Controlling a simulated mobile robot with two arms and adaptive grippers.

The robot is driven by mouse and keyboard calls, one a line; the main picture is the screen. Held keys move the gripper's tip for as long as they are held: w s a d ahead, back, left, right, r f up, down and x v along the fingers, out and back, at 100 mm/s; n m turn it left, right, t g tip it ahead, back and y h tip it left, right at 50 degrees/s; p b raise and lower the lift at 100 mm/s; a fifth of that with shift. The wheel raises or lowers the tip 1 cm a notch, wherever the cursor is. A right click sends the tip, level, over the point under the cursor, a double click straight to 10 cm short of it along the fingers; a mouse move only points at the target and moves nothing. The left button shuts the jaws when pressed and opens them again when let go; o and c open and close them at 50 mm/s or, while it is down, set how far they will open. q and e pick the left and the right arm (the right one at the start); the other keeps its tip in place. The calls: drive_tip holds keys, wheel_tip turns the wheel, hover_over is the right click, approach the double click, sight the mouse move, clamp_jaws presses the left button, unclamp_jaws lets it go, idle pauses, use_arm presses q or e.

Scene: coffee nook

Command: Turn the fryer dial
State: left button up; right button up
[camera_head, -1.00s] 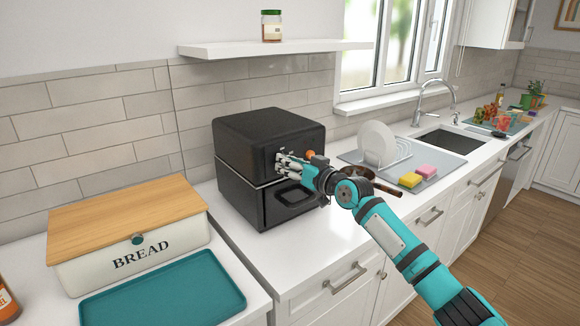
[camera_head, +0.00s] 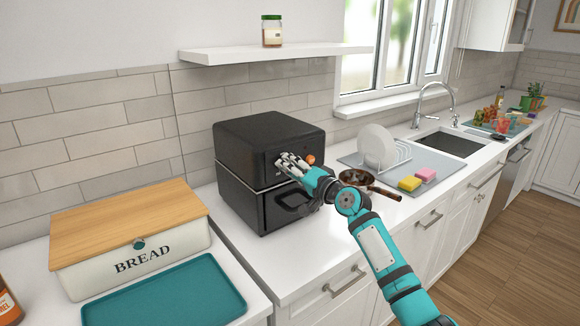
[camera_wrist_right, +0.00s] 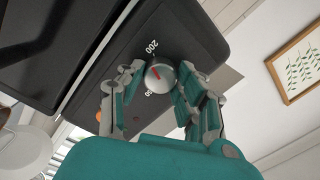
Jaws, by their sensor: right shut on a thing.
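The black fryer (camera_head: 240,140) stands on the white counter against the tiled wall. Its silver dial (camera_wrist_right: 160,75) has a red mark and shows in the right wrist view, with "200" printed on the black panel beside it. My right gripper (camera_wrist_right: 152,80) has its fingers on both sides of the dial and is shut on it. In the head view the right gripper (camera_head: 288,162) is at the upper front of the fryer, and its fingers hide the dial. The fryer's drawer handle (camera_head: 294,201) is below the hand. My left gripper is not in view.
A bread box (camera_head: 90,261) with a wooden lid and a teal tray (camera_head: 165,289) are at the left. A pan (camera_head: 368,184), a dish rack with a white plate (camera_head: 377,146) and two sponges (camera_head: 410,183) are right of the fryer. A shelf (camera_head: 275,50) hangs above.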

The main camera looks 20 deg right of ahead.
drive_tip(key=shift+f+m+p, duration=0.15)
drive_tip(key=shift+m+p, duration=0.2)
drive_tip(key=shift+m, duration=0.85)
drive_tip(key=o, duration=1.2)
drive_tip(key=shift+c, duration=0.2)
drive_tip(key=v, duration=1.2)
drive_tip(key=shift+a, duration=0.1)
